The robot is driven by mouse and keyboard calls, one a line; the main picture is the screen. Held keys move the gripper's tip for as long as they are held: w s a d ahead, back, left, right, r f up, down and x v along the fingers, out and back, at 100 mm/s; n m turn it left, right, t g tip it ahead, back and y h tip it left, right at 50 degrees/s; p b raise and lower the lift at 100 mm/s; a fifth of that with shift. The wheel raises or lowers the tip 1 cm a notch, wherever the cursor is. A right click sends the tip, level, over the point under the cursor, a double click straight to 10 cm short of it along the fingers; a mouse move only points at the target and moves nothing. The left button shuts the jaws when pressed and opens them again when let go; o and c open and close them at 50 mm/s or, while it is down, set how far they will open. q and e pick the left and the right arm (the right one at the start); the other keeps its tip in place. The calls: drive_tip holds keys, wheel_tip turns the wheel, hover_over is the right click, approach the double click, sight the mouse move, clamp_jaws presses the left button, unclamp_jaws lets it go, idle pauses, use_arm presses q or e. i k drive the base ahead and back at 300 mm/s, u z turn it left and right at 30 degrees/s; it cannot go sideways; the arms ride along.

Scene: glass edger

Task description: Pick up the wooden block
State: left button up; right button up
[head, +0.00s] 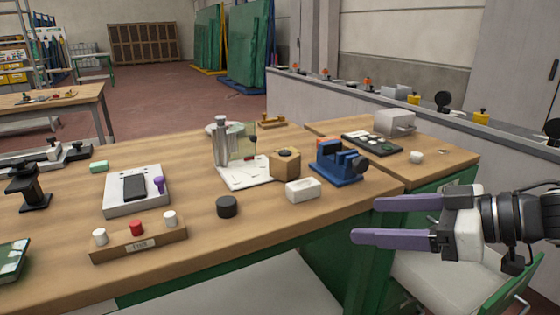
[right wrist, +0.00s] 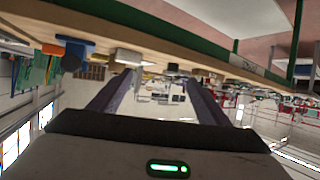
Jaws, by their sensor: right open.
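A wooden block (head: 284,166) with angled sides and a small dark spot on top stands on the workbench, between a clear-panelled metal fixture and a blue vise. My right gripper (head: 366,220) is at the right of the head view, its two purple fingers spread and pointing left. It is empty, off the bench's front edge, in front of and to the right of the block. In the right wrist view the open fingers (right wrist: 160,80) have nothing between them; I cannot make out the block there. My left gripper is not in view.
A white block (head: 303,190) and black knob (head: 227,206) lie in front of the wooden block. The blue vise (head: 338,163) stands close on its right, the metal fixture (head: 222,145) on its left. A wooden strip with knobs (head: 138,244) lies at the front left.

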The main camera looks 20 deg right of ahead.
sight(285, 164)
drive_tip(key=i, duration=0.85)
